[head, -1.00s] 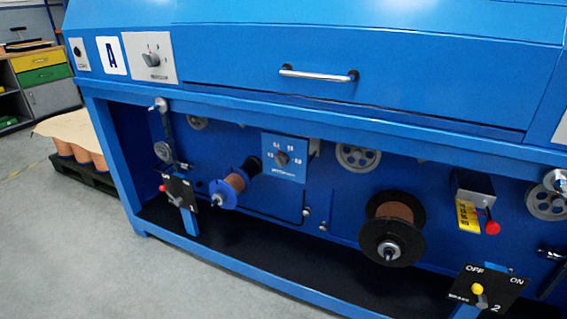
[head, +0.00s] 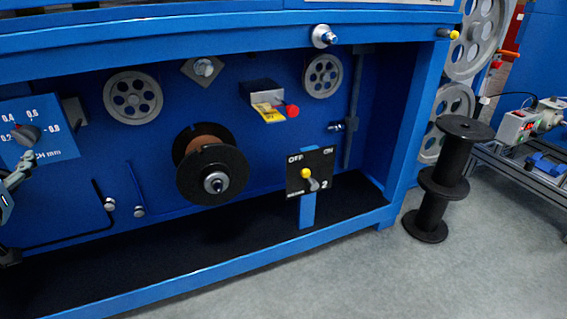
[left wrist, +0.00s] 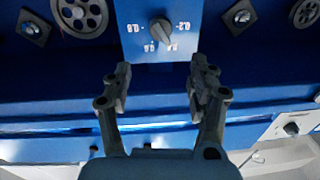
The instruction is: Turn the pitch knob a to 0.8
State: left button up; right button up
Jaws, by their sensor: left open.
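The pitch knob a (head: 27,134) is a dark knob on a blue panel (head: 60,143) at the left of the head view, with marks 0.2, 0.4, 0.6 and 0.8 around it. In the left wrist view the knob (left wrist: 160,29) appears upside down, at top centre. I cannot tell its exact setting. My left gripper (left wrist: 161,77) is open and empty, its two fingers apart below the panel in that view and not touching the knob. Part of it (head: 17,177) shows at the left edge of the head view, below the knob. My right gripper is not in view.
A black spool with brown winding (head: 210,168) sits right of the panel. A yellow tag and red button (head: 291,111), an OFF/ON switch plate (head: 311,172) and several pulleys (head: 133,97) are farther along. A black spool stand (head: 438,178) stands on the clear floor outside.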

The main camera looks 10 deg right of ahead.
aim_at(24, 140)
pick_arm(q)
jog(key=x, duration=0.7)
jog(key=f+x, duration=0.1)
jog(key=x, duration=0.3)
jog(key=shift+w+a+b, duration=0.1)
jog(key=shift+w+b, duration=0.05)
jog(key=shift+b, duration=0.25)
jog(key=c, duration=1.1)
